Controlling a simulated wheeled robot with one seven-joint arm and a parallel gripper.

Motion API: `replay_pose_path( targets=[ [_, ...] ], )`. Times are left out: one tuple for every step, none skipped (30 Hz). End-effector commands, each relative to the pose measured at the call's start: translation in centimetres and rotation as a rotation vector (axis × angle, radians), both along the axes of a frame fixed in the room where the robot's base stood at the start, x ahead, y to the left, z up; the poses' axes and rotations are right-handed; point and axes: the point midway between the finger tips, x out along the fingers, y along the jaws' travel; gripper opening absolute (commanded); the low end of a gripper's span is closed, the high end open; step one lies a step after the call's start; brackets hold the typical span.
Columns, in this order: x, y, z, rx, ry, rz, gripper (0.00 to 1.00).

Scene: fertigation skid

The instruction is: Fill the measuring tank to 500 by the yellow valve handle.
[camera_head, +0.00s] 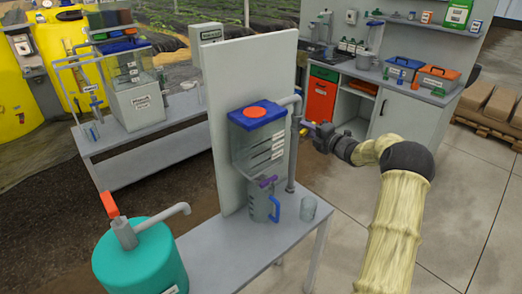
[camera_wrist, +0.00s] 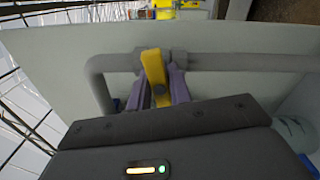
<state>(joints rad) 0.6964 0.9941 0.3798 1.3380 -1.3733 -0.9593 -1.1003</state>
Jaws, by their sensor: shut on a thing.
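The measuring tank (camera_head: 257,150) is a clear box with a blue lid and an orange cap, mounted on a grey upright panel. Several white labels mark its front; I cannot read them or tell the liquid level. The yellow valve handle (camera_wrist: 153,68) sits on a grey pipe in the wrist view. My gripper (camera_head: 308,127) is at the pipe right of the tank. In the wrist view its purple-grey fingers (camera_wrist: 161,88) are shut on the handle, one on each side. The handle is mostly hidden in the head view.
Below the tank a clear jug (camera_head: 262,206) with a blue handle and a glass (camera_head: 308,208) stand on the grey bench (camera_head: 220,265). A teal pump vessel (camera_head: 140,262) stands at front left.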

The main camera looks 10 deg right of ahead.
Motion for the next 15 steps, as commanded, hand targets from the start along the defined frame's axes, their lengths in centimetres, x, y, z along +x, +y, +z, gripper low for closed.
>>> replay_pose_path(
  targets=[
    [-0.01,0.03,-0.7,-0.023,-0.011,0.0,0.0],
    [0.0,0.02,-0.73,-0.036,-0.018,0.001,0.0],
    [0.0,0.03,-0.75,-0.052,-0.028,0.0,0.0],
    [0.0,0.02,-0.74,-0.065,-0.035,0.0,0.0],
    [0.0,0.02,-0.73,-0.079,-0.043,0.0,0.0],
    [-0.01,0.04,-0.75,-0.095,-0.053,0.0,0.0],
    [-0.02,0.05,-0.75,-0.108,-0.06,0.0,0.0],
    [-0.01,0.05,-0.75,-0.12,-0.067,0.0,0.0],
    [0.0,0.04,-0.72,-0.138,-0.077,0.0,0.0],
    [0.0,0.02,-0.73,-0.151,-0.085,0.0,0.0],
    [0.0,0.01,-0.76,-0.163,-0.092,0.0,0.0],
    [-0.02,-0.01,-0.79,-0.18,-0.1,0.0,0.0],
    [-0.02,0.0,-0.77,-0.193,-0.108,0.0,0.0],
    [-0.03,0.02,-0.74,-0.205,-0.116,0.0,0.0],
    [-0.02,0.04,-0.77,-0.223,-0.126,0.001,0.0]
  ],
)
